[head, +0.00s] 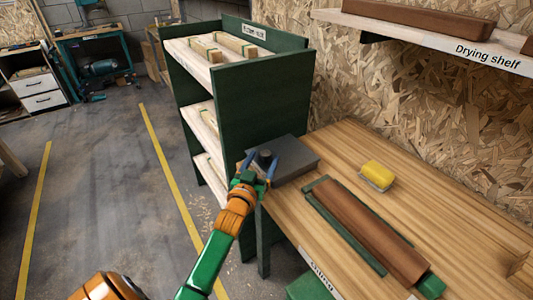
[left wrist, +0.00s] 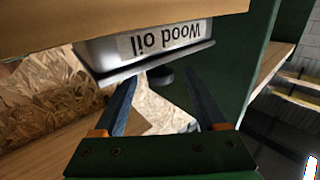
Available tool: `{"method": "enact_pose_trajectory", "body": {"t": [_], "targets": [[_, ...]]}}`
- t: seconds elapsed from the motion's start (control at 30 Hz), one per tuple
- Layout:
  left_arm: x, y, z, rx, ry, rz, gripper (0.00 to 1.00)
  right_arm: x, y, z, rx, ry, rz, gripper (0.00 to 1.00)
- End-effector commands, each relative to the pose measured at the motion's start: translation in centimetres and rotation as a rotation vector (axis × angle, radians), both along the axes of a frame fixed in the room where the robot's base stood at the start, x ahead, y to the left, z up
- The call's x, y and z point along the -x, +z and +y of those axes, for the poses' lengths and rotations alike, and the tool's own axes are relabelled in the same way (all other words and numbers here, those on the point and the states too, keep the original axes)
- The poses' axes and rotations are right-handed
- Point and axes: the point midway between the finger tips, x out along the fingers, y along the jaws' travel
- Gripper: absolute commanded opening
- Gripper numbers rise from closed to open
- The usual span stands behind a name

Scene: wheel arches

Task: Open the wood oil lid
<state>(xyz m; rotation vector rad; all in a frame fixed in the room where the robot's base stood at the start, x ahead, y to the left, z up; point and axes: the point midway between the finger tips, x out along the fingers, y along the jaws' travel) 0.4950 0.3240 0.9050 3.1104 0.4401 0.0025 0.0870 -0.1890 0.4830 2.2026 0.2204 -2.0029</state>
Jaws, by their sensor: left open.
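The wood oil container (head: 292,160) is a grey box with a dark flat lid and a dark round knob (head: 265,157). It stands at the far left end of the workbench. In the left wrist view the container (left wrist: 100,52) appears upside down with its "Wood oil" label readable, and the knob (left wrist: 165,76) sticks out from its lid. My left gripper (head: 259,166) is open, with its two blue fingers at either side of the knob. In the left wrist view the fingers (left wrist: 163,88) stand apart with the knob near their tips; contact cannot be told. My right gripper is not in view.
A green shelf rack (head: 262,100) with wooden pieces stands just behind and left of the container. On the workbench (head: 345,145) lie a yellow sponge (head: 378,174) and a brown board (head: 365,230) on a green holder. A drying shelf (head: 430,40) hangs above at right.

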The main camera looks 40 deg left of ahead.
Motion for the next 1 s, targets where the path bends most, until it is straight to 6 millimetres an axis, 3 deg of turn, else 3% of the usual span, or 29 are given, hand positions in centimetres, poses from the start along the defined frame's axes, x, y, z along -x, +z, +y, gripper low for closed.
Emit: {"method": "enact_pose_trajectory", "body": {"t": [0.17, 0.4, 0.47, 0.7, 1.0], "targets": [[-2.3, 0.0, 0.7, 0.000, 0.000, -0.001, 0.74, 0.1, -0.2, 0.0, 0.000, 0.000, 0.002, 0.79], [-2.6, 0.0, 0.8, 0.000, 0.000, 0.001, 0.74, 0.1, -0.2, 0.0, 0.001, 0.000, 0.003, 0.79], [-2.6, 0.0, 0.8, 0.000, 0.000, 0.001, 0.63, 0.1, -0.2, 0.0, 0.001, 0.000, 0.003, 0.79], [-2.6, 0.0, 0.7, 0.000, 0.000, 0.001, 0.00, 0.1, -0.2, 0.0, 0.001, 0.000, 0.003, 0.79], [-2.5, 0.0, 0.7, 0.000, 0.000, 0.001, 0.00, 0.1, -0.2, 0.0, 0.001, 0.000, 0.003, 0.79]]}}
